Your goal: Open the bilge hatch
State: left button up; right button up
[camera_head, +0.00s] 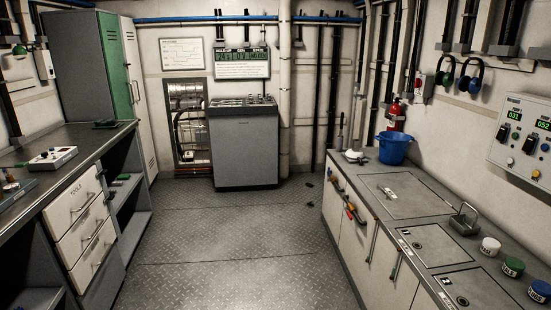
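No hatch is clearly marked as the bilge hatch in the head view. The floor is grey diamond plate (225,232), with thin seams across it. The seams show no raised edge, and I cannot tell whether one of these panels is the hatch. A flat panel (400,193) with a small fitting lies closed in the right counter top. Two smaller lids, a middle one (432,243) and a near one (478,290), also lie flat there, each with a round fitting. Their labels are too small to read. Neither of my grippers is in view.
A left bench (55,142) with drawers and a right counter (362,168) flank the clear aisle. A grey console (243,150) stands at the back. A blue bucket (395,149) and several lidded jars stand on the right counter. Small dark items (308,184) lie on the floor.

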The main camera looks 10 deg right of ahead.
aim_at(402, 195)
jog(key=i, duration=1)
jog(key=i+j+z, duration=0.15)
jog(key=i, duration=0.85)
jog(key=i+z, duration=0.75)
jog(key=z, duration=0.15)
jog(key=i+j+z, duration=0.3)
jog(key=z, duration=0.2)
jog(key=i+j+z, duration=0.45)
jog(key=k+l, duration=0.1)
